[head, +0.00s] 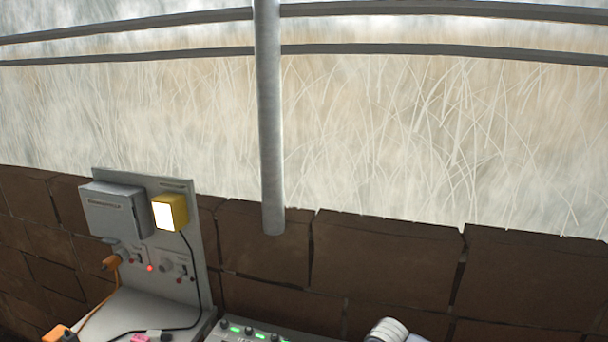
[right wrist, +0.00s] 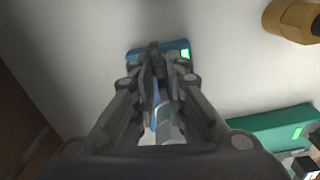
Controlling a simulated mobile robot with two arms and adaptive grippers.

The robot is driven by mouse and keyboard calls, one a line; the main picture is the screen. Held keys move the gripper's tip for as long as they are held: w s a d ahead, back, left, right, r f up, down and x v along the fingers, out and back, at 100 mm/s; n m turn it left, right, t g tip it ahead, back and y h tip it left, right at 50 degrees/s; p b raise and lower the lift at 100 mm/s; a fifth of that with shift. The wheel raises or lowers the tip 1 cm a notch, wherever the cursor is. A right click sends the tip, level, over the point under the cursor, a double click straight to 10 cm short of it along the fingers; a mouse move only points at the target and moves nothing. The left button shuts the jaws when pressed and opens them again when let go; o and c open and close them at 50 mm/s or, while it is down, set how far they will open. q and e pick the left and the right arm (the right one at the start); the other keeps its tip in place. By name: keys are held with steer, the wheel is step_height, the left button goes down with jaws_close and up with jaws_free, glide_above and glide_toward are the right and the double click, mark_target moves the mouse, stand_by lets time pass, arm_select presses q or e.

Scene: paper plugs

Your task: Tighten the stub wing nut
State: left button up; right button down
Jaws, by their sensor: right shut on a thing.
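My right gripper (right wrist: 158,62) shows in the right wrist view. Its fingers are closed together at the top middle, against a blue block (right wrist: 178,47) with a lit green patch. They are shut on a small dark part at the block, mostly hidden by the fingertips. I cannot make out wings or a stub there, so I cannot tell for sure that it is the wing nut. A blue and pale strip (right wrist: 155,105) shows between the fingers. Neither gripper shows in the head view.
The wrist view shows a teal block (right wrist: 268,131) and a brown cylinder (right wrist: 291,19) at right.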

steer(key=shift+m+p, duration=0.85)
steer(key=shift+m, duration=0.05)
steer(key=shift+s+f, duration=0.1)
steer(key=c, duration=1.8)
jaws_free()
steer(key=shift+d, duration=0.1)
steer(key=shift+r+p, duration=0.3)
steer(key=shift+r, duration=0.05)
step_height(320, 180, up, 4)
steer(key=p, duration=0.4)
steer(key=shift+f, duration=0.25)
